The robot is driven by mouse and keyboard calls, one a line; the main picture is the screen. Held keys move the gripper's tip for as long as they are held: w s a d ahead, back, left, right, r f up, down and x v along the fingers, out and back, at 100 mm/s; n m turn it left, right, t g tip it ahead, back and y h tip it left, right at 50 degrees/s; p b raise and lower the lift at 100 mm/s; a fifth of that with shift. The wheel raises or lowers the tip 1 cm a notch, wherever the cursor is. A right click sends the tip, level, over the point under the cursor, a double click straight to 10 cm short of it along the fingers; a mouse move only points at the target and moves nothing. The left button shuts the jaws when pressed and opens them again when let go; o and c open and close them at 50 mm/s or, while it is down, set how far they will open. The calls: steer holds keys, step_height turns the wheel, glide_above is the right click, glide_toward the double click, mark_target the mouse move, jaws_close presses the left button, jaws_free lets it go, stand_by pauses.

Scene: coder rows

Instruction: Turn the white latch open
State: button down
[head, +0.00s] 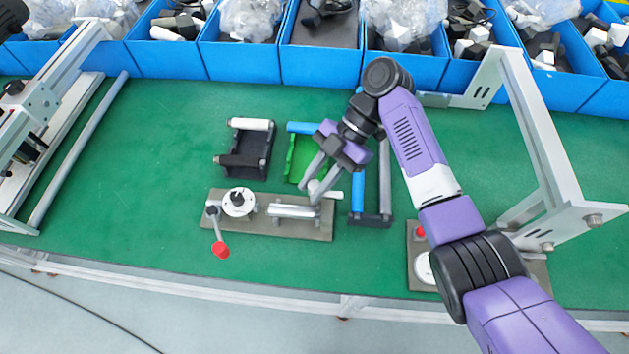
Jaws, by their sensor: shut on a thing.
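A brown-grey plate (262,228) lies on the green bench and carries a latch fixture. The white latch (332,194) is a short white handle at the plate's right end, pointing right. My gripper (314,192) is lowered onto it from above, fingers on either side, and is shut on it. The fingers hide part of the latch and its pivot. On the same plate are a light grey cylinder (292,211), a round white dial with a black knob (238,201), and a lever with a red tip (220,249).
Just behind stand a black holder with a white roller (248,140) and a green holder (300,158). A blue-and-grey rod frame (371,219) is close on the right. Metal frames stand left and right (545,140). Blue bins (250,62) line the back. Bench at front left is clear.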

steer(key=c, duration=1.2)
jaws_free()
steer(key=v, duration=0.7)
steer(key=shift+w+d+r, duration=0.15)
steer(key=shift+d+r, duration=0.05)
steer(key=shift+r, duration=0.1)
